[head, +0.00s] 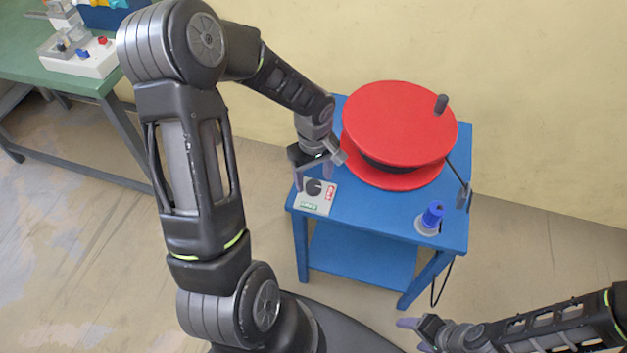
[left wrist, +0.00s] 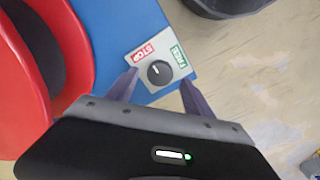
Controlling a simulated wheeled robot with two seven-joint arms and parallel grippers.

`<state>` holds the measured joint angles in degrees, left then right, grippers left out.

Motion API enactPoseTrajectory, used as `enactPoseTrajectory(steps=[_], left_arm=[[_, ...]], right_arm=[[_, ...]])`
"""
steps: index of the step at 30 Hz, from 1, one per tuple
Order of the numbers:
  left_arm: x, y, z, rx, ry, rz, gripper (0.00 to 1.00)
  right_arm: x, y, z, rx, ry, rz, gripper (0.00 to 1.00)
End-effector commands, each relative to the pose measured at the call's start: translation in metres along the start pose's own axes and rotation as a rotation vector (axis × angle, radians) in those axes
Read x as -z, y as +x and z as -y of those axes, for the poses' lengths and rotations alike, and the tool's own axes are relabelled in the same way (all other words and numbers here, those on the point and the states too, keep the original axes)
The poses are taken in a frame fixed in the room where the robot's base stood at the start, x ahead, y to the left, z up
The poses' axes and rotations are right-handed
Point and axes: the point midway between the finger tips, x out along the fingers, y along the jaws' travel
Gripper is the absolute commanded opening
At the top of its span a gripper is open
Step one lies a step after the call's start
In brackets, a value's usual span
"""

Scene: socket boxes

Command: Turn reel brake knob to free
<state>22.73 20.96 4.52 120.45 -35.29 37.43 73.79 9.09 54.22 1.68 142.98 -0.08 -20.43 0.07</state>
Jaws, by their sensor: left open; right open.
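The brake knob (head: 314,187) is a small dark round knob on a light grey plate (head: 325,203) at the front left of the blue cart. The plate has a red STOP label and a green FREE label. In the left wrist view, a pale mark on the knob (left wrist: 159,72) appears to point up and left, toward the STOP side. My left gripper (head: 313,178) is open, with its fingers on either side of the knob; whether they touch it cannot be told. My right gripper (head: 414,334) is open and empty at the bottom, away from the cart.
A red reel (head: 390,115) with a dark handle stands on the blue cart (head: 375,222), just behind my left gripper. A blue plug-like part (head: 432,214) stands at the cart's front right. A green bench (head: 30,50) is at the far left.

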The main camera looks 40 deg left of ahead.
Motion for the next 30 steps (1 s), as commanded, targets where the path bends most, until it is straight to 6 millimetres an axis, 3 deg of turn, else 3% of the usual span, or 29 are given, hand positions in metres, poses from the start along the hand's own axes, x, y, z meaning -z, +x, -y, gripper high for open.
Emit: enactPoseTrajectory(steps=[6,15,30], left_arm=[[0.000,0.022,0.000,0.001,-0.001,0.000,0.60],[0.000,0.024,0.000,-0.001,-0.001,-0.001,0.60],[0.000,0.024,0.000,0.000,0.000,-0.001,0.19]], right_arm=[[0.000,0.000,0.000,0.000,0.000,0.000,0.62],[0.000,0.000,0.000,0.000,0.000,0.000,0.62],[0.000,0.000,0.000,0.000,0.000,0.000,0.62]])
